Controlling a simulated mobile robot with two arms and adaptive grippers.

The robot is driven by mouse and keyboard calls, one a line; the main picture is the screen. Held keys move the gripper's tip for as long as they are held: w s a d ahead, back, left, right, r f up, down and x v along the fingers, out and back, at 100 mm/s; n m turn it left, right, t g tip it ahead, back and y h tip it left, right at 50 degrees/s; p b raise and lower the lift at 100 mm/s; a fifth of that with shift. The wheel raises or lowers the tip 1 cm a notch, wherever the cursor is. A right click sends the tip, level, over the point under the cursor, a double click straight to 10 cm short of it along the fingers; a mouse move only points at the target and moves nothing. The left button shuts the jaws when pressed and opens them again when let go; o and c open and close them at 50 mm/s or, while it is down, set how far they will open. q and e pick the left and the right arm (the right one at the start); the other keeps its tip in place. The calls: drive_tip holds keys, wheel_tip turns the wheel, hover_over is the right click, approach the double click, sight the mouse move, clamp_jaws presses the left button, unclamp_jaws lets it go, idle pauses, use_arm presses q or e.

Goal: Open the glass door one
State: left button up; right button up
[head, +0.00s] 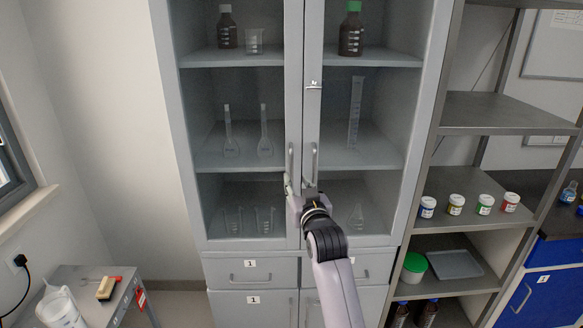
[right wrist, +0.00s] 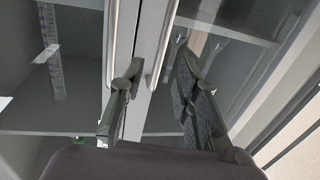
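A grey cabinet has two glass doors, the left glass door (head: 240,120) and the right glass door (head: 370,120); both look shut. The left door's vertical bar handle (head: 290,160) and the right door's handle (head: 314,160) stand side by side at the centre. My right gripper (head: 296,186) is at the lower end of the left handle. In the right wrist view my right gripper (right wrist: 158,70) is open, with one finger on each side of the left door's handle (right wrist: 161,45). Contact cannot be told. My left gripper is not in view.
Glassware and brown bottles stand behind the glass. Drawers (head: 250,275) marked 1 lie below. An open shelf (head: 490,115) with small jars stands close on the right. A low grey table (head: 115,285) is at the lower left.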

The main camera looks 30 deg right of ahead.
sight(292, 172)
drive_tip(key=p+x, duration=0.1)
drive_tip(key=x, duration=0.6)
drive_tip(key=shift+w, duration=0.15)
clamp_jaws()
idle(0.8)
